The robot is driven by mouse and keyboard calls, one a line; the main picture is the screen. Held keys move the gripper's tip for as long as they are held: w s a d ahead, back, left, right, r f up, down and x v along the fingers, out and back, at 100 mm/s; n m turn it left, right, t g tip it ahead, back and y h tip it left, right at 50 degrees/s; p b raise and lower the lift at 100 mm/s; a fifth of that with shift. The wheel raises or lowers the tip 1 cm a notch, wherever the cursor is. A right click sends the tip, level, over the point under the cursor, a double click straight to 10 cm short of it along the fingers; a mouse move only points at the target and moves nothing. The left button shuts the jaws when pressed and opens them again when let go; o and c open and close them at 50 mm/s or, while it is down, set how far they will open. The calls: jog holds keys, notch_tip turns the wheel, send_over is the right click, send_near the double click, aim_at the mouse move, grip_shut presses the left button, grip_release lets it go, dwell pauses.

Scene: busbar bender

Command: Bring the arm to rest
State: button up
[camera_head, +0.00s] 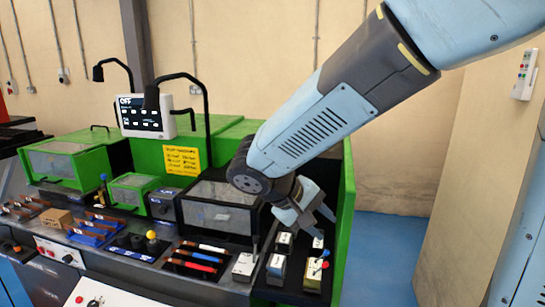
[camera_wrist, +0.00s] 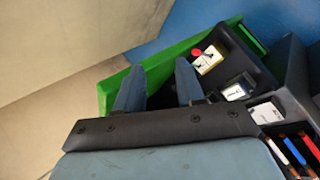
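My arm reaches in from the upper right of the head view, over the right end of the green machine (camera_head: 347,190). My gripper (camera_head: 321,222) points down above a dark tray (camera_head: 290,290) holding several small labelled blocks. In the wrist view the two fingers of my gripper (camera_wrist: 160,68) stand apart with nothing between them. Beyond them are the machine's green edge (camera_wrist: 118,85) and the floor. A block with a red knob (camera_wrist: 208,59) and a block with a dark label (camera_wrist: 237,91) lie to the right of the fingers. Whether the gripper touches anything is unclear in the head view.
A control panel reading OFF (camera_head: 146,116) stands at the back left, beside black bent lamp arms (camera_head: 182,76). A yellow note (camera_head: 182,160) is on the green housing. Coloured bars (camera_head: 195,260) lie at the front. Blue floor (camera_head: 385,250) is clear to the right.

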jog(key=s+d+r+m+t+y, duration=0.1)
jog(key=s+d+r+m+y, duration=0.1)
jog(key=s+d+r+y, duration=0.2)
jog(key=s+d+r+m+t+y, duration=0.1)
jog(key=s+d+r+m+y, duration=0.2)
jog(key=d, duration=0.6)
jog(key=shift+s+d+r+t+y, duration=0.25)
jog(key=shift+s+r+t+y, duration=0.25)
jog(key=shift+s, duration=0.4)
jog(key=shift+r, duration=0.1)
dwell(1.0)
